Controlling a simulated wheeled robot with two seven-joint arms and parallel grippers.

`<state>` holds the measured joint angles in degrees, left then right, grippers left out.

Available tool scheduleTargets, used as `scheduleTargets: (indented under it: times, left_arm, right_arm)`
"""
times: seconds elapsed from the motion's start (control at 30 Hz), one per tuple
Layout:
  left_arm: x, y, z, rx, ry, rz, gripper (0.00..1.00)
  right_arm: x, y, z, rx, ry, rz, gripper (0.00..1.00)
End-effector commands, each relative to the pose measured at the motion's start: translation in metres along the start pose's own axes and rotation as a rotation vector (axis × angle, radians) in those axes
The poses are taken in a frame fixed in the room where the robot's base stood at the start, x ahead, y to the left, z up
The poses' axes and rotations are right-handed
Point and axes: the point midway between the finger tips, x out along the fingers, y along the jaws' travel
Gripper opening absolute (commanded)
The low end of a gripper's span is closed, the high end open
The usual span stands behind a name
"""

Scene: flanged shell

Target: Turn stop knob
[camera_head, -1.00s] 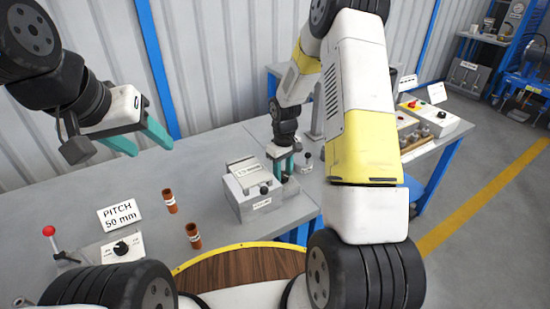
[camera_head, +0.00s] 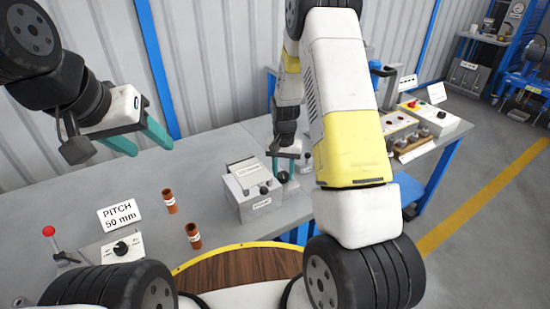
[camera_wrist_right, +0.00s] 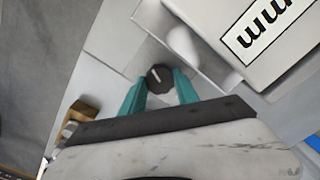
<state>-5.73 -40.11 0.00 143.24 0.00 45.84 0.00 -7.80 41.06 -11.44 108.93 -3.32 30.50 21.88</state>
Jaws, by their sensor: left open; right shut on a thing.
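The stop knob (camera_wrist_right: 159,78) is a small round black knob with a white pointer line, seen in the right wrist view on a pale grey surface. My right gripper (camera_wrist_right: 160,84) has its teal fingers on either side of the knob, shut on it. In the head view my right gripper (camera_head: 283,168) reaches down at the right side of a grey box (camera_head: 250,206), and the dark knob (camera_head: 282,177) shows between its fingertips. My left gripper (camera_head: 139,140) is open and empty, high above the left of the table.
A second dark knob (camera_head: 264,189) sits on the grey box. Two brown cylinders (camera_head: 169,201) and a "PITCH 50 mm" sign (camera_head: 119,215) stand on the left of the table. A red-topped lever (camera_head: 49,231) is at far left. My right arm hides part of the bench.

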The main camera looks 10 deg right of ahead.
Motion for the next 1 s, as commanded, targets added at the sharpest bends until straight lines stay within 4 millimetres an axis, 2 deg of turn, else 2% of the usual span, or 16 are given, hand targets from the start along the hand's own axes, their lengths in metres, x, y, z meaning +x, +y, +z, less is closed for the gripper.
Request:
scheduleTargets:
  times: [0.3,0.8,0.83,0.93,1.0]
  left_arm:
    - [0.0,0.0,0.0,0.0,0.0,0.0,0.53]
    - [0.0,0.0,0.0,0.0,0.0,0.0,0.53]
    - [0.0,0.0,0.0,0.0,0.0,0.0,0.53]
    - [0.0,0.0,0.0,0.0,0.0,0.0,0.53]
    - [0.0,0.0,0.0,0.0,0.0,0.0,0.53]
  right_arm:
    - [-0.0006,-0.0003,-0.0008,0.104,0.002,-0.001,0.0]
    - [-0.0006,-0.0003,-0.0008,0.12,0.002,-0.001,0.0]
    - [-0.0007,-0.0003,-0.0008,0.12,0.002,-0.001,0.41]
    - [-0.0005,-0.0003,-0.0007,0.119,0.002,-0.001,0.59]
    - [-0.0004,-0.0002,-0.0005,0.119,0.001,-0.001,0.59]
